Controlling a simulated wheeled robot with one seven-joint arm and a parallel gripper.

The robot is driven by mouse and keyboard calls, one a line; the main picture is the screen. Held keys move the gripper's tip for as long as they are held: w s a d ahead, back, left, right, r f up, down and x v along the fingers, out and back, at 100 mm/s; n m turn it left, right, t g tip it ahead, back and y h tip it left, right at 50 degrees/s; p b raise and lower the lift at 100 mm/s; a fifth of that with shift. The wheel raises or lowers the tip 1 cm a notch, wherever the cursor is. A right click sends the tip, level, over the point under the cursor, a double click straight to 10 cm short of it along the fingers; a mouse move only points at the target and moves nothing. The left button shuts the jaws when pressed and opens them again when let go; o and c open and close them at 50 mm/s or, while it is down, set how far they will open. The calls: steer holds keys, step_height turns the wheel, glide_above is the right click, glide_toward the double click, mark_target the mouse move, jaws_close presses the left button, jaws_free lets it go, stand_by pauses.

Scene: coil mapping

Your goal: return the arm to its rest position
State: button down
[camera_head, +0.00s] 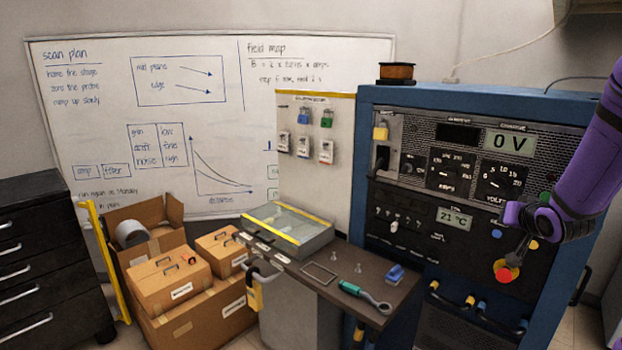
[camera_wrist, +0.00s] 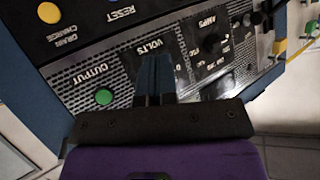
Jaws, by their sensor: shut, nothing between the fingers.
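My purple arm reaches in from the right in the head view, and my gripper (camera_head: 516,256) hangs in front of the right side of the blue power cabinet (camera_head: 366,130). In the wrist view my gripper (camera_wrist: 155,98) is shut and empty, its dark fingers together over the panel near the VOLTS label. The green OUTPUT button (camera_wrist: 104,97) lies left of the fingers. A red button (camera_head: 506,272) shows just below my gripper in the head view. Part of the panel is hidden behind my arm.
A small dark table (camera_head: 345,308) in front of the cabinet holds a glass-lidded case (camera_head: 290,229), a green-handled tool (camera_head: 365,297) and a blue item (camera_head: 395,274). Cardboard boxes (camera_head: 168,285) and a black drawer unit (camera_head: 40,260) stand at left. The panel displays read 0 V and 21 °C.

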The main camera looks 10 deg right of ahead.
steer(key=s+a+r+n+g+y, duration=0.1)
steer(key=s+a+r+n+g, duration=0.1)
steer(key=s+a+r, duration=0.7)
steer(key=s+a+r+n+g, duration=0.1)
steer(key=s+a+r+g, duration=0.25)
steer(key=s+a, duration=0.55)
steer(key=s+a+r+n+g+y, duration=0.1)
steer(key=s+a+n+y, duration=0.1)
steer(key=s+a, duration=0.6)
steer(key=shift+s+r+g, duration=0.35)
steer(key=shift+s+r, duration=0.05)
steer(key=shift+s, duration=0.3)
steer(key=shift+a, duration=0.1)
